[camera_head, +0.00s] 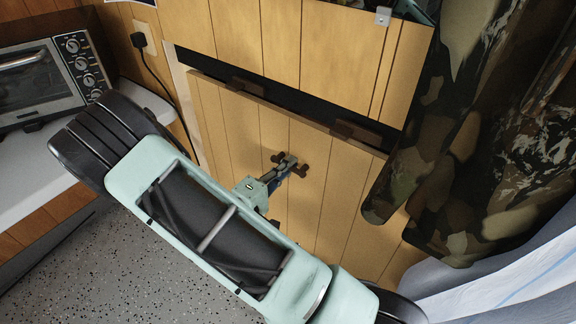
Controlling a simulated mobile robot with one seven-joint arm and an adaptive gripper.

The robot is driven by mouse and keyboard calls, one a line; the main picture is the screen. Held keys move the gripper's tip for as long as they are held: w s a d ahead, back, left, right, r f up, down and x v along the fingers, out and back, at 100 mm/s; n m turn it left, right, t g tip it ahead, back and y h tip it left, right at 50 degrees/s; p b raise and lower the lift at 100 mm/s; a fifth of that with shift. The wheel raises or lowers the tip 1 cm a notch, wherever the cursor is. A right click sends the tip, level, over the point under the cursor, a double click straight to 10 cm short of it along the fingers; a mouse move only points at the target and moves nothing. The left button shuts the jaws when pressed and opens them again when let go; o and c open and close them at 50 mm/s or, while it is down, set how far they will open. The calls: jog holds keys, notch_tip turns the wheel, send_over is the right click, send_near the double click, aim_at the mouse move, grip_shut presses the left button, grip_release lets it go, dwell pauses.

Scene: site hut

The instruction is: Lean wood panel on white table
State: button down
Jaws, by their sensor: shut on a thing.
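The wood panel (335,210) is a grooved, light-brown board standing upright or nearly so below a dark opening in the wood wall. A darker strip runs along its top edge. My gripper (287,165) is at the panel's face, shut on a small dark-brown fitting that looks like the panel's handle. My arm hides the panel's lower left part. The white table (50,165) is at the left, a white top with wood-fronted sides. The panel is apart from it in the picture, though my arm covers part of the space between.
A toaster oven (50,80) stands on the white table. A black plug and cord (150,55) hang from a wall outlet. Camouflage cloth (470,150) hangs close to the panel's right side. Pale striped fabric (510,290) is at lower right. The speckled floor (110,270) looks clear at lower left.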

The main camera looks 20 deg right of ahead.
dwell(0.4)
jog(key=shift+r, duration=0.2)
jog(key=shift+a, duration=0.15)
jog(key=shift+s+a+r, duration=0.15)
jog(key=shift+s+a, duration=0.3)
jog(key=shift+a, duration=0.1)
jog(key=shift+s+a, duration=0.15)
jog(key=shift+a, duration=0.05)
dwell(0.3)
jog(key=shift+s+a+r, duration=0.2)
jog(key=shift+s+a, duration=0.2)
jog(key=shift+a, duration=0.15)
dwell(0.3)
